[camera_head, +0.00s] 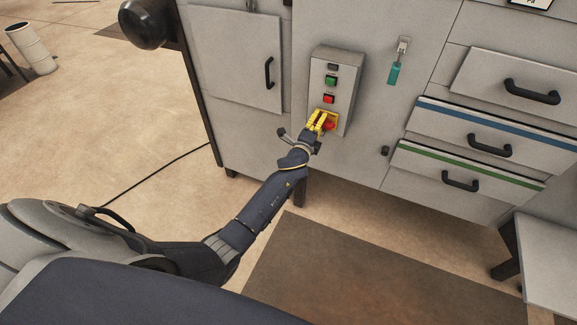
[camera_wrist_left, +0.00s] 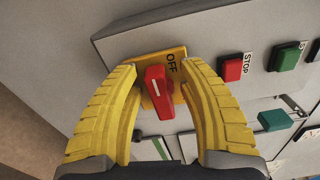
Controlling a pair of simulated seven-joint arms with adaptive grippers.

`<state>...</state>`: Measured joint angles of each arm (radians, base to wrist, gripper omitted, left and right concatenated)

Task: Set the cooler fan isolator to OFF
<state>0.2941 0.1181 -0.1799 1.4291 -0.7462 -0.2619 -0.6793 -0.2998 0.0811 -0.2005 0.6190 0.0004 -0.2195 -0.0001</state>
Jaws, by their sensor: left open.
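The isolator is a red knob (camera_wrist_left: 157,90) with a white mark, on a yellow plate (camera_wrist_left: 140,62) lettered OFF. In the head view the red knob (camera_head: 329,126) shows at the bottom of a grey control box (camera_head: 345,60), partly hidden by my fingers. My left gripper (camera_wrist_left: 158,67) is open, its yellow fingers on either side of the knob. In the left wrist view a gap shows between each finger and the knob; contact at the tips is unclear. The knob's long side runs roughly up and down in that view. My right gripper is in neither view.
A red STOP button (camera_wrist_left: 232,68) and a green button (camera_wrist_left: 285,57) sit on the same box near the knob. A green tag (camera_head: 394,73) hangs right of the box. A cabinet door handle (camera_head: 269,73) is at left, drawers (camera_head: 500,130) at right.

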